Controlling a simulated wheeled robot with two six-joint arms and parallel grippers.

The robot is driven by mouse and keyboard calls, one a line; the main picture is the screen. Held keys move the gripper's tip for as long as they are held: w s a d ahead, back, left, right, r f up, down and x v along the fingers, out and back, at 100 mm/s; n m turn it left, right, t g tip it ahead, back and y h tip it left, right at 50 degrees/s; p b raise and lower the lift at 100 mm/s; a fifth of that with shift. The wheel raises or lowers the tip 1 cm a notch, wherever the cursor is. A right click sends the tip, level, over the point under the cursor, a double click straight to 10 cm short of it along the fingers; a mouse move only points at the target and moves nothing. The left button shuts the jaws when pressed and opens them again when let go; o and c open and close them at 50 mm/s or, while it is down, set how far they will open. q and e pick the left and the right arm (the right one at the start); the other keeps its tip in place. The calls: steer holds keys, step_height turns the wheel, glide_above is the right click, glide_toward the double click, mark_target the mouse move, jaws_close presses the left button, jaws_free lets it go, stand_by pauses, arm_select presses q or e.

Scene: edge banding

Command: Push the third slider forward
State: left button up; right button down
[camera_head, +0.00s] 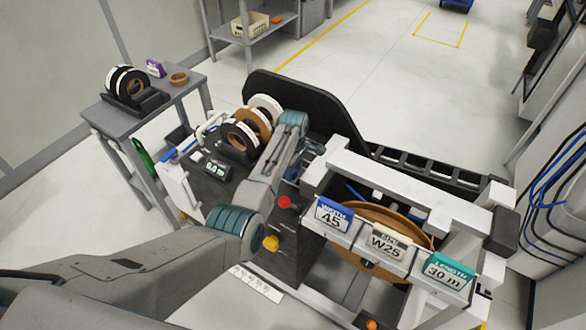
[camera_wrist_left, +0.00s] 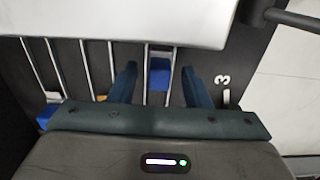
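In the left wrist view, a blue slider block (camera_wrist_left: 160,74) sits on a slotted dark panel with pale rails (camera_wrist_left: 88,65). My left gripper (camera_wrist_left: 160,85) is open, with one finger on each side of this block, and a gap shows on both sides. Another blue block (camera_wrist_left: 46,115) shows at the lower left, partly hidden by the gripper body. In the head view, my left arm reaches over the machine; its fingertips and the sliders are not clearly visible there. My right gripper is not in view.
A white bar (camera_wrist_left: 130,22) crosses just above the slider. In the head view, a white frame (camera_head: 400,190) with label plates stands right of my left arm. Tape rolls (camera_head: 250,122) sit behind it. A red button (camera_head: 284,202) and a yellow knob (camera_head: 271,243) are close to the arm.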

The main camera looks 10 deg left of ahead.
mark_target(294, 171)
arm_select(q)
steer(key=shift+r, duration=0.25)
step_height(294, 171, up, 10)
steer(key=b, duration=0.2)
steer(key=shift+r, duration=0.15)
